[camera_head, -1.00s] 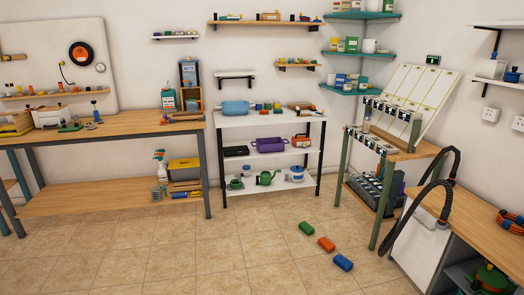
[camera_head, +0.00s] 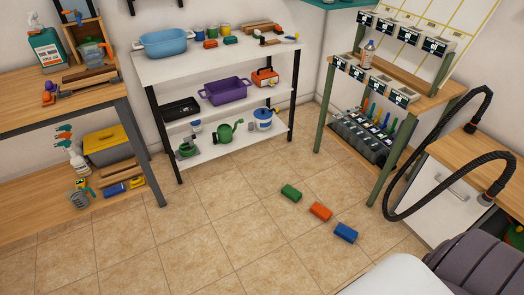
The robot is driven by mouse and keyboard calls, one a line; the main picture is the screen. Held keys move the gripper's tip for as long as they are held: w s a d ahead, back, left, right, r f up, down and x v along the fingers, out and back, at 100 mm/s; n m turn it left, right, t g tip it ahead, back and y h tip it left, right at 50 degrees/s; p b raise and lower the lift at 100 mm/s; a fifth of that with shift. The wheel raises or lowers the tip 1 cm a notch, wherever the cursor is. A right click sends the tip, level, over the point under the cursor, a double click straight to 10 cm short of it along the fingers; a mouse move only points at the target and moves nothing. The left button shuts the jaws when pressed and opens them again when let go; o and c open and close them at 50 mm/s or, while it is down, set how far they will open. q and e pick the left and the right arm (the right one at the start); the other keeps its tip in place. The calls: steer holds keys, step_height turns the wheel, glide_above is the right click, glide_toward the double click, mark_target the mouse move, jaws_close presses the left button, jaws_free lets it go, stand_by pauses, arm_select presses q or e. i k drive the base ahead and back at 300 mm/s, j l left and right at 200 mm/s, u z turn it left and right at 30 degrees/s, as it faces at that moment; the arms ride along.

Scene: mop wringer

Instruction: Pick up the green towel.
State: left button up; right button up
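The green towel (camera_head: 291,193) looks like a small folded or block-shaped bundle lying on the tiled floor. It is the left and farthest of three similar pieces in a diagonal row. An orange one (camera_head: 320,211) and a blue one (camera_head: 346,232) lie apart from it to the lower right. Nothing covers the green towel. Neither of my grippers is in view, so I cannot see whether they are open or shut.
A white shelf unit (camera_head: 222,118) stands behind the towels, a wooden workbench (camera_head: 60,98) at left. At right are a green-legged rack (camera_head: 322,104), a cabinet (camera_head: 440,195) and black hoses (camera_head: 440,187). The floor around the towels is clear.

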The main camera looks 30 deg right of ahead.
mark_target(288, 191)
steer(key=i+z, duration=0.2)
steer(key=i, duration=0.4)
steer(key=i+j+z, duration=0.2)
steer(key=i, duration=0.4)
steer(key=i+z, duration=0.3)
steer(key=z, duration=0.15)
steer(key=i+j+z, duration=0.1)
steer(key=i+z, duration=0.15)
steer(key=z, duration=0.25)
steer(key=i+j+z, duration=0.2)
steer(key=z, duration=0.25)
steer(key=i+j+z, duration=0.3)
steer(key=z, duration=0.15)
